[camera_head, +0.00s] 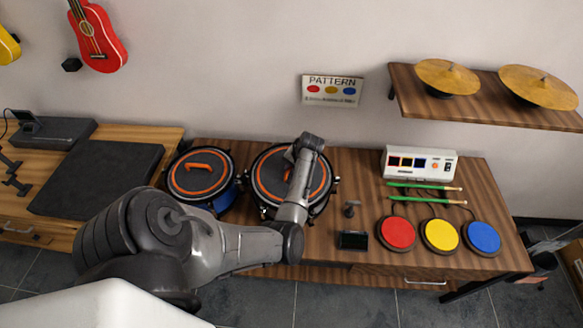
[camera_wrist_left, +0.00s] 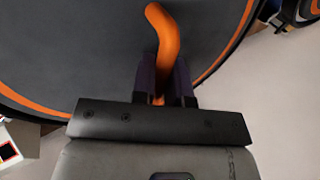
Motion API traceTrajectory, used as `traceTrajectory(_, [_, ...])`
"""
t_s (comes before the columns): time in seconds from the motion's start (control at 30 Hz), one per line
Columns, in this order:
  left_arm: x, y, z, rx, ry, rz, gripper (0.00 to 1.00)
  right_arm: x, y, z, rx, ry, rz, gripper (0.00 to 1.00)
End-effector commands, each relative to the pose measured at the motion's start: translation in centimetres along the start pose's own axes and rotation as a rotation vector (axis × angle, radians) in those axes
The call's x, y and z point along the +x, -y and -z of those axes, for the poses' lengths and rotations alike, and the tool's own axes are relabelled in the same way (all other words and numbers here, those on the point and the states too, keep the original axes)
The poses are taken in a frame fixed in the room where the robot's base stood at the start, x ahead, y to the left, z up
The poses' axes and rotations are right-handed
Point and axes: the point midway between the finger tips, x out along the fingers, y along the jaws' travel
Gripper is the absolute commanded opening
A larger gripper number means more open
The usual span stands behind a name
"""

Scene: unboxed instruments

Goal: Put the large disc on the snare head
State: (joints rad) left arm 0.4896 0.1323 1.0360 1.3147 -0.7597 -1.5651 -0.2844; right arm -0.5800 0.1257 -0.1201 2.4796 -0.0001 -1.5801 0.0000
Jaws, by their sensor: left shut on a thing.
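The large disc (camera_head: 268,178) is dark grey with an orange ring. It lies over the silver-rimmed drum (camera_head: 263,208), which looks like the snare, in the middle of the table; its underside is hidden, so I cannot tell whether it touches the head. My left gripper (camera_head: 291,154) is above the disc. In the left wrist view its fingers (camera_wrist_left: 165,85) are shut on the disc's orange handle (camera_wrist_left: 163,35). The disc's grey face (camera_wrist_left: 70,50) fills much of that view. My right gripper is not in view.
A smaller orange-handled disc (camera_head: 183,187) lies on the blue drum (camera_head: 224,200) to the left. To the right are red (camera_head: 397,233), yellow (camera_head: 440,236) and blue (camera_head: 483,238) pads, green sticks (camera_head: 420,186) and a white box (camera_head: 417,163). A cymbal shelf (camera_head: 480,110) hangs above.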

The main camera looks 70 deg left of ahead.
Motion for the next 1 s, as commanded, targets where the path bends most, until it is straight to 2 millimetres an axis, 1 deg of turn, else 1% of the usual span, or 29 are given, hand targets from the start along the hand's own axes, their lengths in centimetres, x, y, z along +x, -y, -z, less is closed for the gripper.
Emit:
traceTrajectory(0.37, [0.25, -0.1, 0.07, -0.001, -0.002, 0.001, 0.0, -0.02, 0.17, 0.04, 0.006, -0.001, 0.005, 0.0])
traceTrajectory(0.4, [0.25, -0.13, 0.04, -0.001, -0.002, 0.001, 0.18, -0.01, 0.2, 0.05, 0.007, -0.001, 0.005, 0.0])
traceTrajectory(0.63, [0.23, -0.13, 0.04, -0.001, -0.002, 0.0, 0.4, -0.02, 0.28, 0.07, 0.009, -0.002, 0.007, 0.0])
traceTrajectory(0.87, [0.18, -0.11, 0.04, -0.001, -0.002, 0.0, 0.4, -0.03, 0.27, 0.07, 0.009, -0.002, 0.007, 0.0])
traceTrajectory(1.0, [-0.73, -0.03, 0.07, 0.0, -0.002, 0.0, 0.4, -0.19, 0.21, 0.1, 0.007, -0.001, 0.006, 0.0])
